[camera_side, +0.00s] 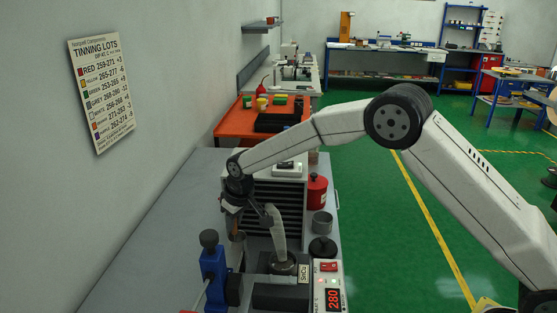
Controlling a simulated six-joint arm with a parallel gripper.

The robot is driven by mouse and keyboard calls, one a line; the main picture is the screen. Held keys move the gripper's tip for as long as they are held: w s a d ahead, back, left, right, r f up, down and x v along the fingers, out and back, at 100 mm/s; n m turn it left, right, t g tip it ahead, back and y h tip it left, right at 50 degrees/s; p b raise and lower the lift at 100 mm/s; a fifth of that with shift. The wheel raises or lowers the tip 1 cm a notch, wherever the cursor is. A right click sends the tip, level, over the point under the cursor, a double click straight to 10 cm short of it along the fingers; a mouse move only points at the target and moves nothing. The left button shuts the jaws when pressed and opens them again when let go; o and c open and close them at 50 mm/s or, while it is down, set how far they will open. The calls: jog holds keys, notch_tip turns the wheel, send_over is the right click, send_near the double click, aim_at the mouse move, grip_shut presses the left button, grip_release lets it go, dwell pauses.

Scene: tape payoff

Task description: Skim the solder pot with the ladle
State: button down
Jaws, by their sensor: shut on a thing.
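My gripper (236,207) is small and dark in the side view, pointing down over the grey bench, left of the solder pot. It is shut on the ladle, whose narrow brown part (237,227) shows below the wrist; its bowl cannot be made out. The solder pot (284,263) is a dark unit labelled SnCu at the bottom centre, to the right of and nearer than my gripper. Its molten surface cannot be made out. A pale curved tube (278,230) comes down just behind the pot. The pot's controller (329,287) reads 280.
A blue stand with a black knob (211,262) is left of the pot. A grey cup (322,222), a dark round piece (322,248) and a red can (317,191) line the bench's right side. A dark slatted cabinet (285,212) stands behind. The bench's left side (165,245) is clear.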

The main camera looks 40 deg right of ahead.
jog(key=shift+r, duration=0.2)
jog(key=shift+r, duration=4.4)
notch_tip(320, 180, up, 9)
jog(key=shift+s, duration=0.15)
